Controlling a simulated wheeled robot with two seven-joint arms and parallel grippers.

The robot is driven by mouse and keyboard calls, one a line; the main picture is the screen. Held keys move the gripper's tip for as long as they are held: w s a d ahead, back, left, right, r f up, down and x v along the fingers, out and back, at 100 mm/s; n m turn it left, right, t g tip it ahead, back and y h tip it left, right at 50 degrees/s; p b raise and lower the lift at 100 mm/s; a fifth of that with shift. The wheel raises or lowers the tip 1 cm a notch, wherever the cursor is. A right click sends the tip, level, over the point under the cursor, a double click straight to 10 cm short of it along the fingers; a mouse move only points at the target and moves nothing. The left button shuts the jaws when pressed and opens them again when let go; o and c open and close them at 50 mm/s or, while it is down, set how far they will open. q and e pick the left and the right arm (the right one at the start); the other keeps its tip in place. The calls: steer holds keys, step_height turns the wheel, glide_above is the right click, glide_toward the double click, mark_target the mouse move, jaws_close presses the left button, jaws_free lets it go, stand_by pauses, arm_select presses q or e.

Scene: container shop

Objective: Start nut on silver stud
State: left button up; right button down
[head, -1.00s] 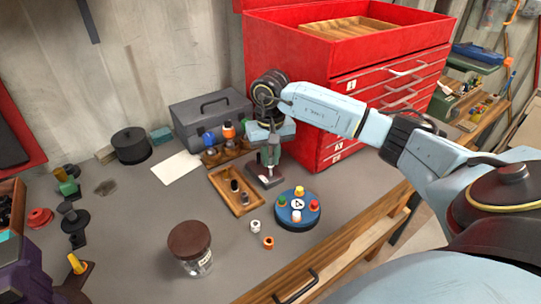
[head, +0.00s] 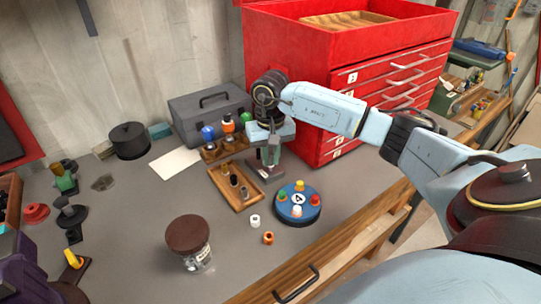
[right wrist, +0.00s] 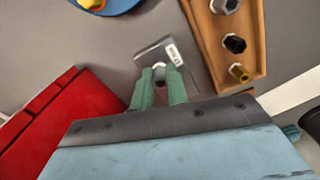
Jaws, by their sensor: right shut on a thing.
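My right gripper (head: 268,160) points down over a small grey block with a white label (head: 266,174). In the right wrist view its green fingers (right wrist: 158,88) are shut on a small pale silver nut (right wrist: 159,71), which sits at the block (right wrist: 153,52). Any stud under the nut is hidden by the nut and fingers, so I cannot tell whether they are engaged. A wooden tray (right wrist: 258,38) beside the block holds silver (right wrist: 226,5), black (right wrist: 234,43) and brass (right wrist: 239,73) upright pieces. My left gripper does not show.
A blue disc with coloured knobs (head: 297,209) stands right of the block. A white nut (head: 254,221) and a copper nut (head: 268,238) lie nearer. A brown-lidded jar (head: 188,236) stands in front. The red drawer cabinet (head: 340,90) is close behind my right arm.

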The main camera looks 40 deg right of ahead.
steer(key=shift+f+b, duration=0.6)
steer(key=shift+f, duration=0.2)
steer(key=m, duration=0.8)
steer(key=shift+w+m, duration=0.1)
steer(key=shift+m, duration=2)
steer(key=m, duration=0.4)
steer(key=c, duration=1.3)
jaws_free()
